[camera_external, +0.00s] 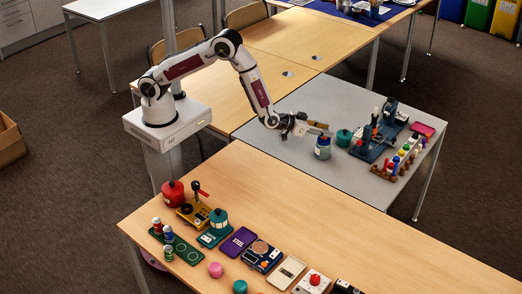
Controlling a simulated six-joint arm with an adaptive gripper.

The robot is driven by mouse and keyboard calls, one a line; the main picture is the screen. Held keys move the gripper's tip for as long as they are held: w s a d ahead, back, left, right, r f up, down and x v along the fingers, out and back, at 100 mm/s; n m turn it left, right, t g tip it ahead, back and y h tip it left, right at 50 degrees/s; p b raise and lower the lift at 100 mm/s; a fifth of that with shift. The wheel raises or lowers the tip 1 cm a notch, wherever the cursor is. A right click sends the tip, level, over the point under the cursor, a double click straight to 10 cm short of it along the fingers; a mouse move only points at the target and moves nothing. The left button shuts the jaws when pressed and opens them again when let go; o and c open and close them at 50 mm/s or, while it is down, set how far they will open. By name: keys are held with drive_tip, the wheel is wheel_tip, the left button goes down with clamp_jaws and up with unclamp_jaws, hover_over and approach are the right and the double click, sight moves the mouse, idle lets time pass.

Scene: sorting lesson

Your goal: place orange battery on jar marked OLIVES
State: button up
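My gripper (316,128) is over the grey table (290,110), just above and slightly left of a blue jar (322,149) with a pale band. Something tan or brownish shows at the fingertips; it is too small to tell whether it is part of the gripper or a held thing. A teal round pot (344,138) stands just right of the blue jar. I cannot read any label, so I cannot tell which jar is marked OLIVES. I cannot make out the orange battery for certain.
A dark blue apparatus (372,150) and a rack of coloured pegs (400,160) stand on the right of the grey table. On the front wooden table (350,240) are a red pot (173,193), a teal pot (218,219) and several small devices. The grey table's left part is clear.

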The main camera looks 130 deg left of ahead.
drive_tip(key=shift+r, duration=0.1)
drive_tip(key=shift+s+d+r, duration=0.15)
drive_tip(key=shift+d, duration=0.15)
drive_tip(key=v, duration=1.1)
drive_tip(key=shift+s+d, duration=0.1)
drive_tip(key=shift+d, duration=0.05)
idle(0.6)
